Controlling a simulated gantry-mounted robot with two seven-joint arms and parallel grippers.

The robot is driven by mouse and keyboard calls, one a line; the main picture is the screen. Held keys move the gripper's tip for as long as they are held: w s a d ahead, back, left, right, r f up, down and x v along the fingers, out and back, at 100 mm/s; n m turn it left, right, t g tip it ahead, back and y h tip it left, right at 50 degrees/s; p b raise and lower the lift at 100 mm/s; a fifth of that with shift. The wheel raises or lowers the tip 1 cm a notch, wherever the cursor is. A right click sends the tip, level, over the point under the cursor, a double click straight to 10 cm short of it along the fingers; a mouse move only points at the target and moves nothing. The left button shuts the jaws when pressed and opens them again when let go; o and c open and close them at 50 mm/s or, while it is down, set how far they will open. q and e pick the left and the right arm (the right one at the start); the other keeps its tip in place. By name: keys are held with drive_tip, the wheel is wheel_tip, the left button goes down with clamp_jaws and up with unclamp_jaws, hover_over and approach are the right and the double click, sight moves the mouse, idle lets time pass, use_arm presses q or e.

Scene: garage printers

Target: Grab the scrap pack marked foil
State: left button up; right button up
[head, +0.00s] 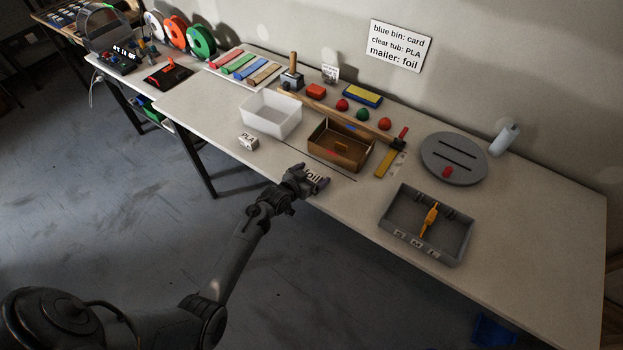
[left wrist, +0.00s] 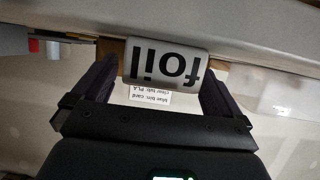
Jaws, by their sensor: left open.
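The scrap pack marked foil (head: 313,178) is small and pale with black lettering, at the front edge of the bench in the head view. My left gripper (head: 304,180) is at it and partly hides it. In the left wrist view the foil pack (left wrist: 166,62) lies between the tips of my open fingers, its lettering upside down. Small gaps seem to show beside it; I cannot tell whether either finger touches it. My right gripper is not in view.
A pack marked PLA (head: 248,142) lies left, near a clear tub (head: 270,121). A brown open box (head: 341,160) stands just behind the foil pack. A grey tray (head: 425,253) is to the right. The sign (head: 400,46) hangs on the wall. A blue bin (head: 493,331) stands on the floor.

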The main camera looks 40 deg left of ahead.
use_arm(q)
drive_tip(key=c, duration=1)
drive_tip(key=shift+o, duration=0.2)
